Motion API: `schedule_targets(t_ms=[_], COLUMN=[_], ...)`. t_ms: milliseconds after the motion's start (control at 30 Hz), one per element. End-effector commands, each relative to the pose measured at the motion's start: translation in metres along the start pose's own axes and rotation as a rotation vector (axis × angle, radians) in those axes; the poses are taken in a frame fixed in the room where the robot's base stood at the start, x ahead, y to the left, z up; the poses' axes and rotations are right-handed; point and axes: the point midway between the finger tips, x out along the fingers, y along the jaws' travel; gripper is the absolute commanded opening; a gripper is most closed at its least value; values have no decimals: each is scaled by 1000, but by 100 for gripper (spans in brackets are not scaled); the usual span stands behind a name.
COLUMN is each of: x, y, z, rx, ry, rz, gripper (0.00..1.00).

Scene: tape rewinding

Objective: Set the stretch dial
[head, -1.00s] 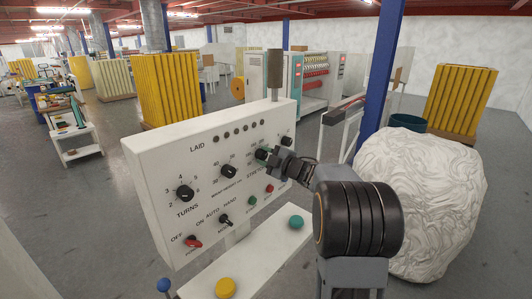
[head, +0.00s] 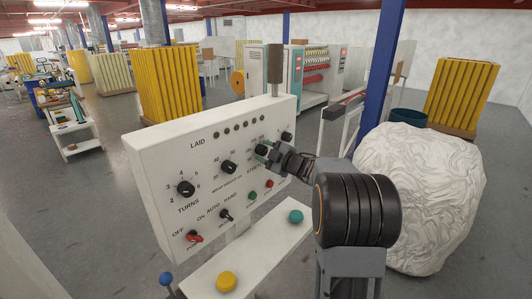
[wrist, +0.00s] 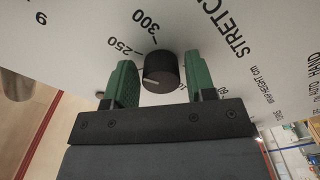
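The stretch dial (wrist: 160,72) is a round black knob with a pale pointer line on the white control panel (head: 155,160). In the wrist view it sits between the two green fingers of my gripper (wrist: 160,80), with the numbers 250 and 300 and the word STRETCH printed around it. The fingers are apart, one on each side of the knob, with narrow gaps showing. In the head view my gripper (head: 263,152) is at the panel's right part and covers most of the dial and its scale.
Other knobs are close by: the TURNS dial (head: 186,188), the wrap height dial (head: 229,167) and a small knob (head: 286,136) at upper right. Green and red buttons lie below. A white wrapped bale (head: 420,205) stands right of my arm.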

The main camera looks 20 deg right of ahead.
Motion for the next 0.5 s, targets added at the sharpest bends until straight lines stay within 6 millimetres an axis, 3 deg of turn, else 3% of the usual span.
schedule_targets(t_ms=[100,367,500], x=[0,-1,-13], y=[0,0,-1], z=[0,0,1], rx=[0,-1,-1], ry=[0,0,-2], rz=[0,0,0], gripper=[62,62,62])
